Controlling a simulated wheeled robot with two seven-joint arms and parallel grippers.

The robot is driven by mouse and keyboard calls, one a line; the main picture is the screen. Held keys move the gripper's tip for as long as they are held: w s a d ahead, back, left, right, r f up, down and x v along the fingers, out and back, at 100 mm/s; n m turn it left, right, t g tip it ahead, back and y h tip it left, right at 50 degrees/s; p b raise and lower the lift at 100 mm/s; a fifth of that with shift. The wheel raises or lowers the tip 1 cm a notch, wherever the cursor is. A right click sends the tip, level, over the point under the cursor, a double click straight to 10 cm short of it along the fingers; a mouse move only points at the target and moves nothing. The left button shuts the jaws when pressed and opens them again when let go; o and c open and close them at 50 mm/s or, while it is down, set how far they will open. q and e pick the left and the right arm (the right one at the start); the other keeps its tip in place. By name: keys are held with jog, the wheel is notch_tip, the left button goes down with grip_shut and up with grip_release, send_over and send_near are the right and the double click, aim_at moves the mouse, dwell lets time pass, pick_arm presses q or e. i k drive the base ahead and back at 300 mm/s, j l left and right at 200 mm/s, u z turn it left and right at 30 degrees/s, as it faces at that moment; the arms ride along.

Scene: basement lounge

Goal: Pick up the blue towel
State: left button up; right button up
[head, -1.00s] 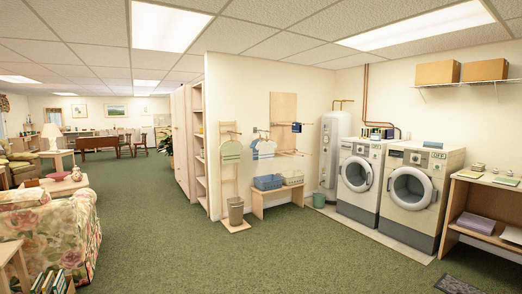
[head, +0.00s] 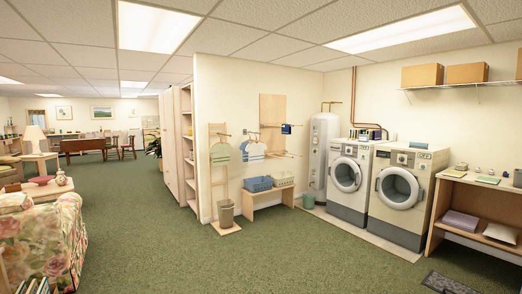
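I cannot single out the blue towel with certainty. A small dark blue item (head: 287,129) hangs at the wooden wall rack. A small blue-grey item (head: 418,145) lies on top of the right-hand machine. A blue basket (head: 258,184) sits on the low bench. A folded lavender cloth (head: 460,221) lies on the lower shelf of the wooden unit at the right. Striped cloths (head: 252,150) hang on the wall beside the rack. Neither of my grippers is in view.
Two front-loading machines (head: 347,175) stand by a white water heater (head: 323,150) on a pale floor strip. A bin (head: 226,212) stands left of the bench (head: 268,207). A floral sofa (head: 40,240) is at the left, a dark mat (head: 448,284) at lower right. Green carpet between is clear.

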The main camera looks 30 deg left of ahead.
aim_at(287, 129)
jog(key=i+j+u, duration=0.3)
jog(key=i, duration=0.3)
jog(key=i+j+u, duration=0.3)
jog(key=i, duration=0.3)
jog(key=i+u, duration=0.35)
jog(key=i, duration=2.85)
jog(key=i+z, duration=0.25)
jog(key=i, duration=0.25)
jog(key=i+j+z, duration=0.25)
jog(key=i, duration=0.25)
jog(key=i+j+z, duration=0.25)
jog(key=i, duration=0.25)
